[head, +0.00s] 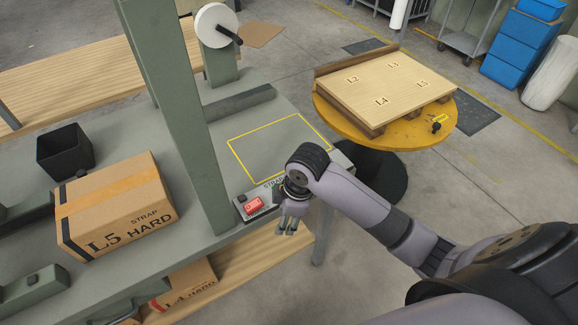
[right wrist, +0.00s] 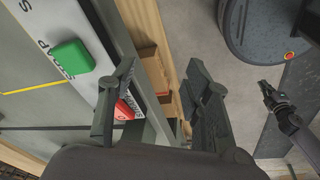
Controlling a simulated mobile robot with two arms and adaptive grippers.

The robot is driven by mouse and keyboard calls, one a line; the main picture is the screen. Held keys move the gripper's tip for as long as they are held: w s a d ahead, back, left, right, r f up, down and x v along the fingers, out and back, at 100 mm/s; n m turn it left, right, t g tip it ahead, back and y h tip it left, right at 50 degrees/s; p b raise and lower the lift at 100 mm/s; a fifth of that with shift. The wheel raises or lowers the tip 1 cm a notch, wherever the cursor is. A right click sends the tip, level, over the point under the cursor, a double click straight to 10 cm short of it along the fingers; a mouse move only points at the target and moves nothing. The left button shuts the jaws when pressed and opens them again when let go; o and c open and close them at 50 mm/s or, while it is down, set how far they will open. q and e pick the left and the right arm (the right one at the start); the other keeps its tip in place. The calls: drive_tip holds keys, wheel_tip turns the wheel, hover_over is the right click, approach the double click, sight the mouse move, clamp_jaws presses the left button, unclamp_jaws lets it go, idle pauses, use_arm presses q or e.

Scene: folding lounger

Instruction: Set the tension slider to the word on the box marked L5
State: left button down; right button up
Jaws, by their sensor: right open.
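The box marked L5 (head: 115,205) sits on the green bench and reads "L5 STRAP HARD". At the bench's front edge is a control panel (head: 238,212) with a red part (head: 254,205) bearing pale lettering. The red part (right wrist: 123,110) also shows in the right wrist view, partly behind a finger, beside a green button (right wrist: 72,59). I cannot make out the tension slider or its setting. My right gripper (head: 288,226) is open and empty, just right of the red part; its fingers (right wrist: 160,78) stand apart. A dark shape resembling my left gripper (right wrist: 277,100) hangs at the right.
A strap-machine post (head: 180,110) rises behind the panel. A yellow outline (head: 280,146) marks bare bench top. A yellow round table (head: 335,116) bears a wooden pallet board (head: 375,85) with L2 to L5 labels. A black bin (head: 65,152) stands left. Another box (head: 190,285) lies on the lower shelf.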

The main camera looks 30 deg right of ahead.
drive_tip(key=w+d+r+n+g+h, duration=0.1)
drive_tip(key=w+d+r+n, duration=0.2)
drive_tip(key=w+d+r, duration=0.45)
drive_tip(key=w+d+r+n+g+h, duration=0.1)
drive_tip(key=w+d+r+n, duration=0.3)
drive_tip(key=r, duration=0.7)
use_arm(q)
drive_tip(key=shift+w+r+p, duration=0.1)
drive_tip(key=shift+r+p, duration=0.65)
drive_tip(key=shift+r, duration=0.15)
use_arm(e)
drive_tip(key=shift+m, duration=0.6)
drive_tip(key=f, duration=0.6)
drive_tip(key=s+d+f, duration=0.1)
drive_tip(key=f, duration=0.5)
drive_tip(key=s+f, duration=0.1)
drive_tip(key=f, duration=0.4)
drive_tip(key=shift+d+f, duration=0.2)
drive_tip(key=shift+f, duration=0.2)
drive_tip(key=shift+c, duration=0.5)
clamp_jaws()
drive_tip(key=shift+d, duration=0.1)
